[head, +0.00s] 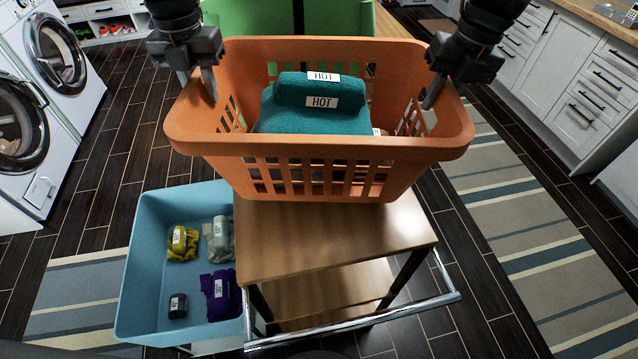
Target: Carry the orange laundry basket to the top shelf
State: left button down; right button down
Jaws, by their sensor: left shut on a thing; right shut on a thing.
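The orange laundry basket (295,148) is in the middle of the head view, upright, above or on the wooden top of a cart (335,238); I cannot tell whether it touches. It holds teal folded towels (312,110) labelled HOT, with something partly hidden beneath them. My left gripper (211,88) is shut on the basket's left side wall near the rim. My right gripper (432,92) is shut on its right side wall near the rim. The cart has a lower wooden shelf (325,290) and a chrome handle (365,315). No top shelf can be made out for certain.
A blue bin (150,265) with several labelled cloth items stands left of the cart. White washing machines (75,60) are at the left, white drawer cabinets (590,95) at the right. Green panels (345,25) stand behind the basket. Striped rugs (530,215) lie on the dark floor.

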aim_at(208, 109)
pick_arm(q)
jog(key=shift+s+a+f, duration=0.1)
jog(key=shift+a+f, duration=0.05)
jog(key=shift+f, duration=0.05)
pick_arm(e)
jog(key=shift+d+f, duration=0.1)
pick_arm(q)
jog(key=shift+f, duration=0.15)
pick_arm(e)
jog(key=shift+f, duration=0.2)
